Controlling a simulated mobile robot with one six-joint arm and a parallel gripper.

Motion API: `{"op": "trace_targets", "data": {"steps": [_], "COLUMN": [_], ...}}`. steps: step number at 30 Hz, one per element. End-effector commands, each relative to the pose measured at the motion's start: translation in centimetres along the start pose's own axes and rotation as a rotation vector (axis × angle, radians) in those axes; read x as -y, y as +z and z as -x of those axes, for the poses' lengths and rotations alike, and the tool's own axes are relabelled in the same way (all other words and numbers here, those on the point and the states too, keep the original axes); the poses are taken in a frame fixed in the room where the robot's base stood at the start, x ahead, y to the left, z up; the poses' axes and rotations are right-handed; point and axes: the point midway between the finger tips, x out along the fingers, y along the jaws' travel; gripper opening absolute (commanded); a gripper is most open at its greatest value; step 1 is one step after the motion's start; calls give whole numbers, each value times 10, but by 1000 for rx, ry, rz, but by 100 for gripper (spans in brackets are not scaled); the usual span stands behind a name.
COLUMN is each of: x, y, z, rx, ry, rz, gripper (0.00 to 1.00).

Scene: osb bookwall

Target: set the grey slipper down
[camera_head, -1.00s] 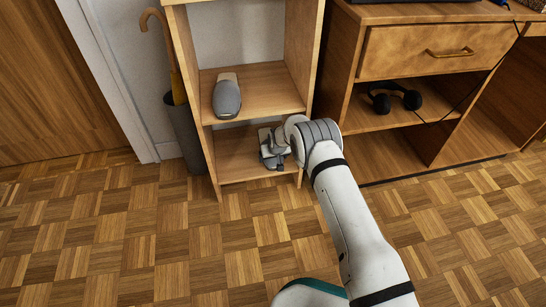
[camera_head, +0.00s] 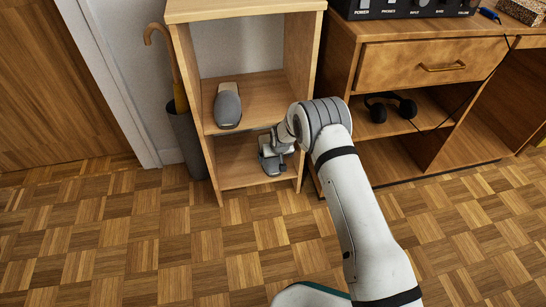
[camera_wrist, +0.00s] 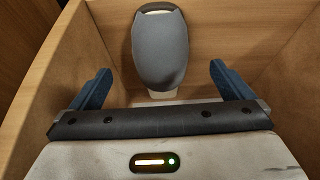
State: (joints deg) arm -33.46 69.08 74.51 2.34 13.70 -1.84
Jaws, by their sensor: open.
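A grey slipper (camera_wrist: 160,50) with a pale sole lies on a wooden surface between side walls in the wrist view, beyond and between my fingertips. It touches neither finger. My gripper (camera_wrist: 158,85) is open, with one blue finger on each side. In the head view my gripper (camera_head: 269,160) is inside the lower compartment of the small wooden shelf (camera_head: 247,10), and my wrist hides part of that compartment. Another grey slipper (camera_head: 228,104) rests on the upper board, toe towards me.
The shelf's side panels stand close on both sides of my gripper. A dark bin (camera_head: 186,140) with an umbrella (camera_head: 175,70) stands left of the shelf. A desk (camera_head: 400,55) with headphones (camera_head: 390,106) stands on the right. The parquet floor (camera_head: 130,240) in front is clear.

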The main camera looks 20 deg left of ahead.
Motion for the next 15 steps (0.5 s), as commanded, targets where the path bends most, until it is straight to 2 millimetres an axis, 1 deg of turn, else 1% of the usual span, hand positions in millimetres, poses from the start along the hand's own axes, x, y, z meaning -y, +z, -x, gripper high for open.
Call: {"op": "trace_targets", "data": {"steps": [1, 3, 6, 15], "x": [0, 0, 0, -1], "y": [-1, -1, 0, 0], "z": [12, 21, 27, 30], "rx": [1, 1, 1, 0], "ry": [0, 0, 0, 0], "rz": [0, 0, 0, -1], "gripper": [100, 100, 100, 100]}}
